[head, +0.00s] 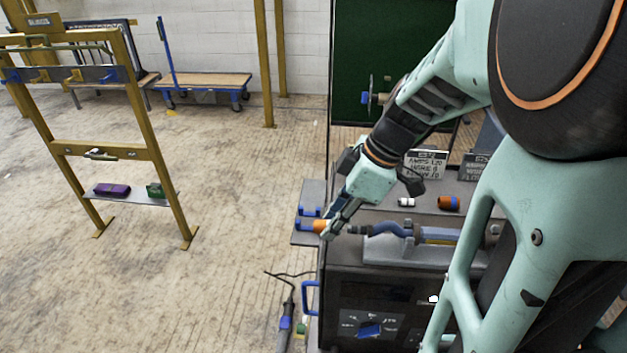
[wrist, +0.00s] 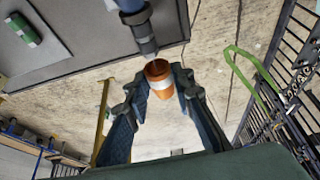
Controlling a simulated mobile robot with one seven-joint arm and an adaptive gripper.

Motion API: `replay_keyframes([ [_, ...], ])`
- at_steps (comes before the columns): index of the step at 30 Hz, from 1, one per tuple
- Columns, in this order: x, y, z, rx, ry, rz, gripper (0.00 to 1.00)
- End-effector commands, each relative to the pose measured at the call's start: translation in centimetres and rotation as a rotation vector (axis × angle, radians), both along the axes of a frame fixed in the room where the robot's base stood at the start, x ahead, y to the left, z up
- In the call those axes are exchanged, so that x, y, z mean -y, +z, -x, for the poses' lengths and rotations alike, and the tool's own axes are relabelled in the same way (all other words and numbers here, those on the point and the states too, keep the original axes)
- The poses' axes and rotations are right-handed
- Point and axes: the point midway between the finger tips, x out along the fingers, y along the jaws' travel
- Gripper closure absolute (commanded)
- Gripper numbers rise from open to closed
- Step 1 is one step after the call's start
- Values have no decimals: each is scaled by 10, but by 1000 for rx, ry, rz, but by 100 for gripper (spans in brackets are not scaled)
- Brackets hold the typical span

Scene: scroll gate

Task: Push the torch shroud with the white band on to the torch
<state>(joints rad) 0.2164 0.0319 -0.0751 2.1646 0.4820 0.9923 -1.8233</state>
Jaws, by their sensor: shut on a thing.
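The torch (head: 438,235) lies on a grey cradle on top of the dark cabinet, its dark nozzle end pointing left. In the wrist view the torch nozzle (wrist: 144,36) comes down from the top, grey with a blue collar. My gripper (head: 327,229) is shut on the orange torch shroud (head: 319,226); the white band on the shroud (wrist: 159,80) shows in the wrist view between the fingertips. The shroud's dark open end faces the nozzle tip, slightly to its right in that view. I cannot tell whether they touch. In the head view the fingers partly cover the shroud.
A small white piece (head: 406,202) and an orange piece with a dark blue band (head: 448,203) lie on the cabinet top behind the torch. Blue brackets (head: 309,211) stand on the ledge at left. A yellow frame (head: 150,150) stands farther left, with open floor between.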

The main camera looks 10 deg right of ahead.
Motion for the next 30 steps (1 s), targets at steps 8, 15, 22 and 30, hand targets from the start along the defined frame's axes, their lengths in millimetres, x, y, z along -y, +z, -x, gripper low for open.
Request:
replay_keyframes([
  [8,0,0,0,1,0,0,100],
  [15,4,0,1,2,-1,1,100],
  [22,11,0,3,1,0,0,100],
  [30,18,0,5,2,0,1,100],
])
